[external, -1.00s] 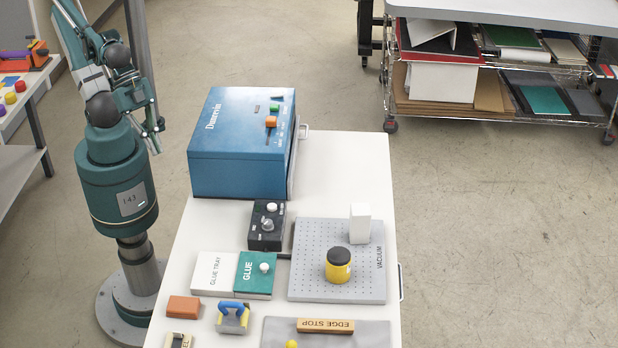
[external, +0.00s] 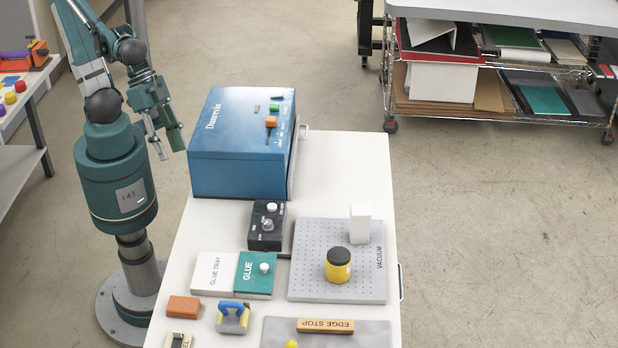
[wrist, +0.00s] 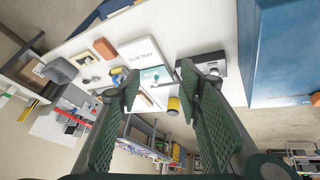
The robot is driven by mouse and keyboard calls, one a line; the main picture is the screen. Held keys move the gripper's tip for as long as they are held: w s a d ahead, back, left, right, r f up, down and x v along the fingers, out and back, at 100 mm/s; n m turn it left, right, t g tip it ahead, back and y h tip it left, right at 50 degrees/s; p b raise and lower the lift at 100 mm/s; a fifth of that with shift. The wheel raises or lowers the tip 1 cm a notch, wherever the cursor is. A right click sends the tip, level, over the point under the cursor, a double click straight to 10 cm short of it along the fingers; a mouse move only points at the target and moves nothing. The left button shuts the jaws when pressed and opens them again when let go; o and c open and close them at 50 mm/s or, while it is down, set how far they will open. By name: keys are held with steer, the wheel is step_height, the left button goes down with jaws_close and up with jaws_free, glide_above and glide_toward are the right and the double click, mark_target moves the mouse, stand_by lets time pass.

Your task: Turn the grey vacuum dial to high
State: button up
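The grey vacuum dial (external: 266,223) sits on a black control box (external: 267,240) on the white table, in front of the blue machine. A white knob (external: 272,207) is behind the dial on the same box. My gripper (external: 164,150) hangs left of the blue machine, well away from the box and above it. In the wrist view my gripper (wrist: 161,78) shows two green fingers spread wide with nothing held between them. The black box (wrist: 207,62) is there beyond the right finger, which partly covers it. I cannot make out the dial's setting.
The blue machine (external: 238,160) stands tall behind the box. The glue tray (external: 212,272), teal glue lid (external: 255,275) and perforated vacuum plate (external: 310,275) with a yellow jar (external: 338,266) and white block (external: 360,224) surround the box. The table right of the machine is clear.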

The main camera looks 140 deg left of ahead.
steer(key=w+a+n+g+p, duration=0.1)
steer(key=w+a+n+p, duration=0.1)
steer(key=w+a+n, duration=0.4)
steer(key=n+g+p, duration=0.5)
steer(key=n, duration=0.7)
glide_toward(268, 221)
steer(key=shift+s+d+f, duration=0.1)
steer(key=shift+s+d, duration=0.15)
steer(key=shift+w+a+f, duration=0.15)
steer(key=shift+a+f, duration=0.15)
steer(key=shift+f, duration=0.25)
steer(key=shift+f, duration=0.15)
steer(key=shift+f, duration=3.75)
steer(key=shift+c, duration=0.2)
steer(key=c, duration=0.9)
